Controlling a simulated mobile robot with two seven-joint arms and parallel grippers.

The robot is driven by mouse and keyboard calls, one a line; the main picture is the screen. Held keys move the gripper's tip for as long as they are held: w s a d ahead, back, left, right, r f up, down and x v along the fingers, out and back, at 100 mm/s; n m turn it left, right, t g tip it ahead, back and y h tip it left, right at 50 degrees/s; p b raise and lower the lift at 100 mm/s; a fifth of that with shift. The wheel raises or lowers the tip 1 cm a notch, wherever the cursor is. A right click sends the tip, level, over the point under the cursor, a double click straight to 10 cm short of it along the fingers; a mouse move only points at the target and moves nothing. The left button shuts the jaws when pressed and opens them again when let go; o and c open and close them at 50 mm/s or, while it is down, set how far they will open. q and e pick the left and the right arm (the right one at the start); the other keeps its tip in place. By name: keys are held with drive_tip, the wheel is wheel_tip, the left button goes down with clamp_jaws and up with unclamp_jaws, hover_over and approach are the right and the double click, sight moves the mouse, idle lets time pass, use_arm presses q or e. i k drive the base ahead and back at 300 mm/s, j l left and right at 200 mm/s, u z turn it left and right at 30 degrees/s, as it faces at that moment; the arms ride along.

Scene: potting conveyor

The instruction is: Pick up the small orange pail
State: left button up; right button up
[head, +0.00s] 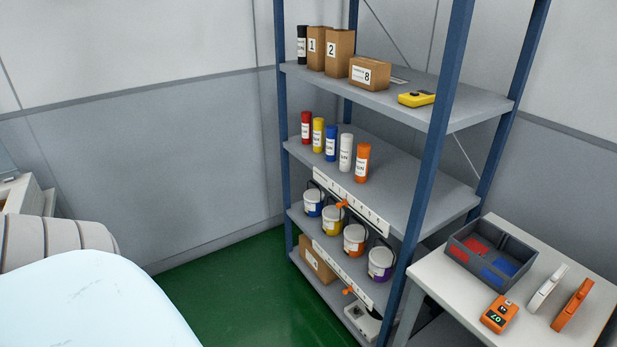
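The small orange pail (354,240) stands upright on the third shelf down of the blue-framed rack (455,90). It has a white rim and a white label. It sits between a yellow pail (332,222) on its left and a purple pail (380,264) on its right, with a blue pail (313,203) at the far left of the row. Dark, thin handle-like curves show around the pails. Neither of my grippers is in view.
Coloured tubes (331,143) stand on the shelf above, boxes (339,52) on the top shelf. A cardboard box (318,262) sits below. A white table (456,290) with a grey bin (492,247) stands right of the rack. Green floor (235,290) is clear left of it.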

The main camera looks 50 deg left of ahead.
sight(356, 237)
drive_tip(key=u, duration=1.3)
